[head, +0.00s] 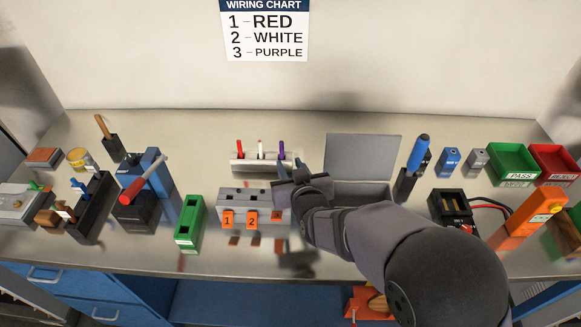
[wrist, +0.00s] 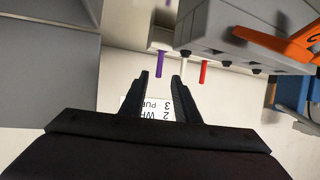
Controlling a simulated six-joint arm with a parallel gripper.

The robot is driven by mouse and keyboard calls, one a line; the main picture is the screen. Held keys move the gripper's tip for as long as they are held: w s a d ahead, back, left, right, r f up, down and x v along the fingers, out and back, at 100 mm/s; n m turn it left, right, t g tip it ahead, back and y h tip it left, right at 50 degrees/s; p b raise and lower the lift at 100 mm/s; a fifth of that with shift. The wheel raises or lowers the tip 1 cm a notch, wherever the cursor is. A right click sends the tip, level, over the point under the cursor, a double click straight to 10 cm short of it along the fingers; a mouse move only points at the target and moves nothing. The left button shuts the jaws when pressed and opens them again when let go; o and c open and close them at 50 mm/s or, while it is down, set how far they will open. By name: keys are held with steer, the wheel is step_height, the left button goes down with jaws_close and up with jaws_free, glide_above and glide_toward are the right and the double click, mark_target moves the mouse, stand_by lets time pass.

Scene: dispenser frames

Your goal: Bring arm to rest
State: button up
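My gripper (head: 289,168) is in the middle of the head view, above the right end of a grey terminal block (head: 240,196) with orange levers. In the wrist view its two dark fingers (wrist: 160,76) stand apart with nothing between them. Red (head: 239,149), white (head: 261,149) and purple (head: 281,149) pieces stand upright in a pale holder (head: 247,164) behind the block. The purple piece (wrist: 158,63) shows beyond the fingertips in the wrist view, apart from them. My arm hides part of the bench on the right.
An open grey box (head: 362,156) stands right beside my gripper. A green bin (head: 189,222) is left of the block. A blue-handled tool (head: 418,153) stands in a holder to the right. A green PASS tray (head: 513,162) and red tray (head: 555,163) are far right.

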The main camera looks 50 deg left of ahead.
steer(key=shift+r, duration=0.15)
steer(key=w+d+r+m+t+h+p, duration=0.1)
steer(key=w+d+r+m+p, duration=0.15)
steer(key=w+d+r, duration=0.4)
steer(key=w+d+r+m+p, duration=0.1)
steer(key=w+r+m+p, duration=0.15)
steer(key=r, duration=0.75)
steer(key=w+d+f+m+g+h+b, duration=0.1)
steer(key=d+f+h, duration=0.3)
steer(key=d, duration=0.6)
steer(key=w+d+f+m+h+b, duration=0.15)
steer(key=d+f, duration=0.35)
steer(key=d, duration=0.6)
steer(key=d+f+m+g+h, duration=0.1)
steer(key=d+f+h, duration=0.3)
steer(key=d, duration=0.6)
steer(key=s+d+f+m+g, duration=0.1)
steer(key=s+d+f+g, duration=0.2)
steer(key=s+d, duration=0.5)
steer(key=s+d+f+m+g+h+b, duration=0.1)
steer(key=s+d+f+m+g, duration=0.1)
steer(key=s+d+f, duration=0.3)
steer(key=s+d, duration=0.4)
steer(key=d, duration=0.1)
steer(key=shift+d+f+g, duration=0.15)
steer(key=shift+d+g, duration=0.05)
steer(key=shift+g, duration=0.2)
